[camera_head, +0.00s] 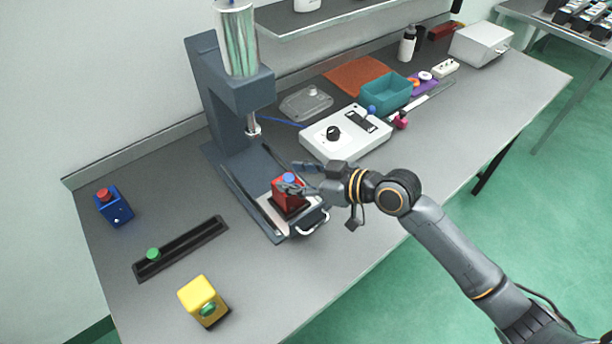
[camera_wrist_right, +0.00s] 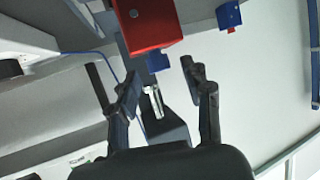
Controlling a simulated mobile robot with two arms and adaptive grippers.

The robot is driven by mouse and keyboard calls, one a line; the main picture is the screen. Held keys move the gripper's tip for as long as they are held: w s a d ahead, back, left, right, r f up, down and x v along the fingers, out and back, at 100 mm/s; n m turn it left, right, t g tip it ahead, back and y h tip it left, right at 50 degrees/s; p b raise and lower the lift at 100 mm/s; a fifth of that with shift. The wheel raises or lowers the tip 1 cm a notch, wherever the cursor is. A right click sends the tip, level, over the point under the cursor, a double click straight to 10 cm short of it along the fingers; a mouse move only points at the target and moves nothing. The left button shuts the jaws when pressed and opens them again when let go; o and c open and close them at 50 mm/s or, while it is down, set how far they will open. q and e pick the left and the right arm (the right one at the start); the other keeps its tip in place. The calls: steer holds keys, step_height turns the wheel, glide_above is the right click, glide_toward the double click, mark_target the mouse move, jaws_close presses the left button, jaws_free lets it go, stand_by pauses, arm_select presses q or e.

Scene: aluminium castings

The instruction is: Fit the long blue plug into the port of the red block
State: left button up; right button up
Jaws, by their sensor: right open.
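The red block (camera_head: 287,199) sits on the sliding plate at the front of the press. A blue piece (camera_head: 289,179), which looks like the plug, shows at the block's top; how deep it sits I cannot tell. In the right wrist view the red block (camera_wrist_right: 147,24) is at the top, and the blue plug (camera_wrist_right: 158,62) sticks out from its lower edge. My right gripper (camera_head: 290,178) is at the block's top. Its open fingers (camera_wrist_right: 158,80) are on either side of the plug, apart from it in that view. My left gripper is not in view.
The press (camera_head: 236,95) rises behind the block. A blue block with a red knob (camera_head: 115,207), a black rail with a green knob (camera_head: 180,249) and a yellow block (camera_head: 199,294) lie left. A white control box (camera_head: 330,149) and teal bin (camera_head: 383,93) stand right.

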steer(key=v, duration=1.1)
steer(key=shift+s+d, duration=0.25)
steer(key=shift+d, duration=0.1)
